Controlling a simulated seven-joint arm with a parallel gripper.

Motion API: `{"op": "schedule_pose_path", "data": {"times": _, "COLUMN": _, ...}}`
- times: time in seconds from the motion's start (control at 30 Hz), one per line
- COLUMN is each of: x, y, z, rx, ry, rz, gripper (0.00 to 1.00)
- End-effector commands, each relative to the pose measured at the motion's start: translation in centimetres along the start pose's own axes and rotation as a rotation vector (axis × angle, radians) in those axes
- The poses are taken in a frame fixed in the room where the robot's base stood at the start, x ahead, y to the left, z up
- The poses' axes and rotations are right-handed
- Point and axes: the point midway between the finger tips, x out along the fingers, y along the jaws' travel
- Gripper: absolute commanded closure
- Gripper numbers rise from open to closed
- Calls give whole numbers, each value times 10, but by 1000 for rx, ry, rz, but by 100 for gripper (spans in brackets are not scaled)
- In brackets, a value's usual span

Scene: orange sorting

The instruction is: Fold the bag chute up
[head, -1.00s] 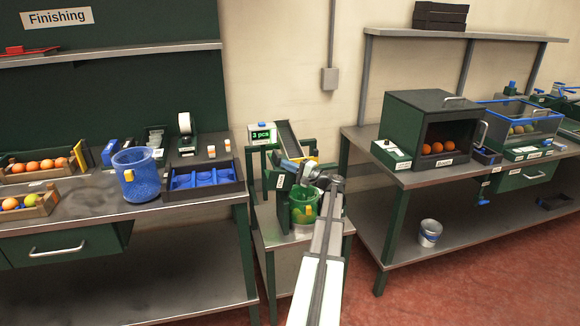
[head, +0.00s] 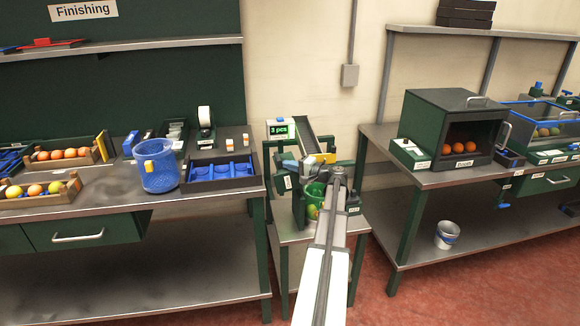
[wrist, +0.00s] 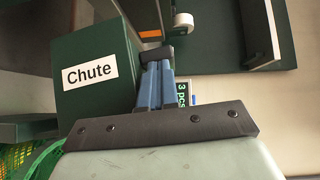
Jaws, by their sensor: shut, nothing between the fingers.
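The chute (wrist: 90,75) is a dark green block-like part with a white "Chute" label, at the left of the wrist view. My gripper (wrist: 153,60) has its blue fingers together and empty, just right of the chute's labelled face. I cannot tell whether the fingers touch it. In the head view my gripper (head: 292,164) is at the counting machine, over its small stand. A green net bag (head: 313,194) hangs below, partly hidden by my arm. The bag's mesh also shows at the lower left of the wrist view (wrist: 40,158).
The machine's "3 pcs" display (head: 280,130) and sloped ramp (head: 312,138) stand just behind my gripper. The left bench holds a blue bucket (head: 157,167) and a dark tray (head: 222,172). A green box with oranges (head: 450,130) stands on the right bench.

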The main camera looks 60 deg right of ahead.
Motion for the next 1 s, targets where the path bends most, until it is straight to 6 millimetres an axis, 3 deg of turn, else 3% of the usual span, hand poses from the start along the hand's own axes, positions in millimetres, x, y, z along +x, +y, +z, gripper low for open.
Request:
{"op": "schedule_pose_path", "data": {"times": 0.27, "x": -31, "y": -4, "z": -31, "rx": -2, "ry": 6, "rz": 1, "gripper": 100}}
{"op": "schedule_pose_path", "data": {"times": 0.6, "x": -97, "y": -7, "z": -26, "rx": -1, "ry": 7, "rz": 1, "gripper": 100}}
{"op": "schedule_pose_path", "data": {"times": 0.8, "x": -119, "y": -8, "z": -26, "rx": -1, "ry": 6, "rz": 1, "gripper": 100}}
{"op": "schedule_pose_path", "data": {"times": 1.0, "x": -127, "y": -8, "z": -26, "rx": 0, "ry": 4, "rz": 1, "gripper": 100}}
